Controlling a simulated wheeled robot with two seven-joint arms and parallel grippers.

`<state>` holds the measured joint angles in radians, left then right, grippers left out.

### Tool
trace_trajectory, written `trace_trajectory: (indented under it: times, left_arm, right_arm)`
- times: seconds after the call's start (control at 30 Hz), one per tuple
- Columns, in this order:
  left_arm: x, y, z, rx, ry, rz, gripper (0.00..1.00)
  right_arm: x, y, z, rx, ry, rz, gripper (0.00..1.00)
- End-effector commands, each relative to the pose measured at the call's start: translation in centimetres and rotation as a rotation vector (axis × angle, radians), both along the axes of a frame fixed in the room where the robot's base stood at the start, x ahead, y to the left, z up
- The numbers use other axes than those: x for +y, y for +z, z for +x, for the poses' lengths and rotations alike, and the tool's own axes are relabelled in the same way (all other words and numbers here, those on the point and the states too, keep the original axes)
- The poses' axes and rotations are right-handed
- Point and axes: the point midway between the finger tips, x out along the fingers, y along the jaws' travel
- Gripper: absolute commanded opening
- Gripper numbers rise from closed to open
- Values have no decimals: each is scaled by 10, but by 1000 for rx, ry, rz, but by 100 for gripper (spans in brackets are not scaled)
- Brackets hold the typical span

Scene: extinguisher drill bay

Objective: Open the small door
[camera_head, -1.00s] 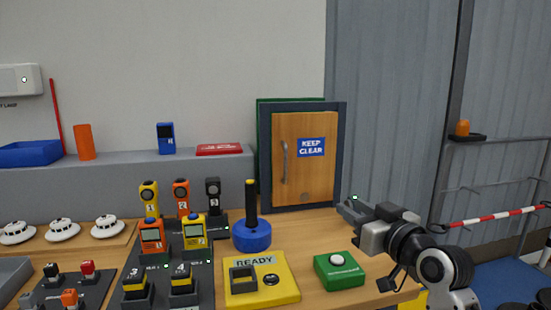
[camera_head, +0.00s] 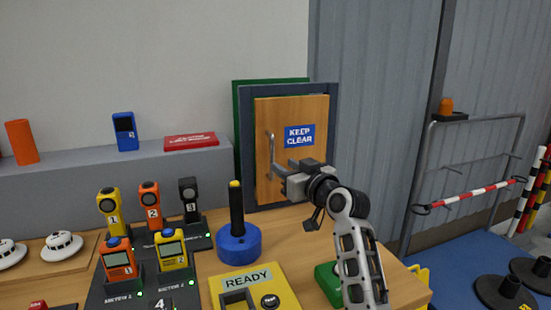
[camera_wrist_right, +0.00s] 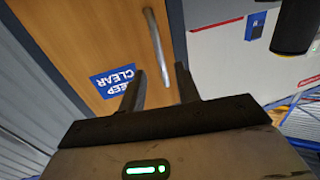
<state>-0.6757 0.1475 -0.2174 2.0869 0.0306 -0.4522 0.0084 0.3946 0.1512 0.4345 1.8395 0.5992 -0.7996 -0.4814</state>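The small wooden door (camera_head: 292,111) stands closed in a dark frame (camera_head: 333,120) at the back of the table, with a blue KEEP CLEAR sign (camera_head: 299,136). Its upright metal handle (camera_head: 271,148) is on the left side. My right gripper (camera_head: 280,167) is in front of the door near the handle's lower end. In the wrist view the gripper (camera_wrist_right: 159,70) is open, with the handle (camera_wrist_right: 156,45) ahead, roughly in line with the gap between the fingers. No contact is clear. My left gripper is not in view.
A blue round base with a black post (camera_head: 238,240) stands left of the door. A yellow READY box (camera_head: 250,275) and a green box (camera_head: 328,280) lie in front. Several numbered devices (camera_head: 152,220) stand at left. A grey ledge (camera_head: 200,165) runs behind.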

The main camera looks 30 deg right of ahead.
Motion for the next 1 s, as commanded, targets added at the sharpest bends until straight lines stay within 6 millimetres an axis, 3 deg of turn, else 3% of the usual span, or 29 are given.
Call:
trace_trajectory:
  times: [0.1,0.3,0.7,0.8,0.83,1.0]
  left_arm:
    - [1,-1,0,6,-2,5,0]
    - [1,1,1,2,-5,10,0]
    - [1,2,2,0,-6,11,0]
    - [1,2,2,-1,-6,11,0]
    - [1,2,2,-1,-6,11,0]
    - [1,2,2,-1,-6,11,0]
  right_arm:
    - [0,2,24,-1,2,4,33]
    - [-1,0,48,1,2,1,33]
    - [-2,0,54,0,1,0,33]
    - [-2,0,54,0,1,0,5]
    - [-2,0,54,0,1,0,0]
    - [-1,-1,54,0,2,0,0]
